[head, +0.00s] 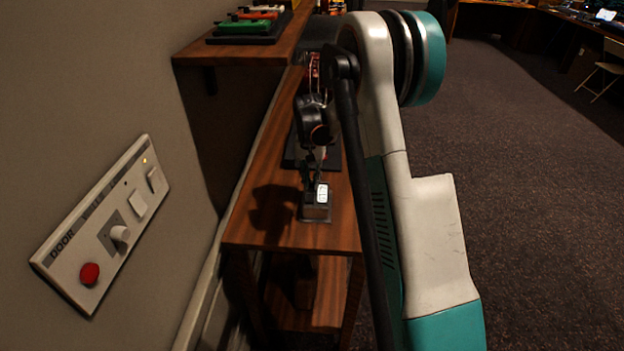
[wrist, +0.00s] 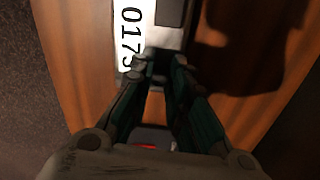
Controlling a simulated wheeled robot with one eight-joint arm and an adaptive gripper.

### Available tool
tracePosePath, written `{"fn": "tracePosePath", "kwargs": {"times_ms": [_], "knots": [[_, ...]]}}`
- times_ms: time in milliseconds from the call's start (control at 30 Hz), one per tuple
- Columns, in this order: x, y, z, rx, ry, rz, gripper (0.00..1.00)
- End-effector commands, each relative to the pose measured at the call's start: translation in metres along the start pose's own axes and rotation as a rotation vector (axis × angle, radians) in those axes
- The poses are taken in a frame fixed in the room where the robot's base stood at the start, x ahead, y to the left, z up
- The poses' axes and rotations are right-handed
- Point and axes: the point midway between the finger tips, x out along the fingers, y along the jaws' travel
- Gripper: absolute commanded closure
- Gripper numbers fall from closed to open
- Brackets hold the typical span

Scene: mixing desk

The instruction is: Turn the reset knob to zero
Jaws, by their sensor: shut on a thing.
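A small dark counter (head: 316,213) stands near the front end of a wooden shelf. Its white number strip shows in the wrist view (wrist: 131,28) with the digits 0173 running down it, the last one partly cut off. My gripper (head: 312,180) points down at the counter from above. In the wrist view its two dark green fingers (wrist: 162,60) meet beside the lower end of the strip. They are shut on the reset knob at the counter's side. The knob is mostly hidden by the fingertips, so its angle cannot be told.
The wooden shelf (head: 258,232) runs along the wall, with a higher shelf (head: 222,54) at the left holding colored items. A wall panel marked DOOR (head: 130,190) has a red button (head: 89,273) and switches. Carpeted floor lies open at the right.

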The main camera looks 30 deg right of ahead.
Motion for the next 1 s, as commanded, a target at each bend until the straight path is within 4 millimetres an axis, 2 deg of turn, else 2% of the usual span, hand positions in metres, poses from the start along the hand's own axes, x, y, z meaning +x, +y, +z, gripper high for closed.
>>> {"fn": "tracePosePath", "kwargs": {"times_ms": [300,500,1000], "knots": [[-0.0001,-0.0004,-0.0003,0.267,-0.011,0.000,1.00],[-0.0001,-0.0006,-0.0004,0.386,-0.017,-0.001,1.00],[-0.0001,-0.0009,-0.0004,0.490,-0.021,-0.001,1.00]]}}
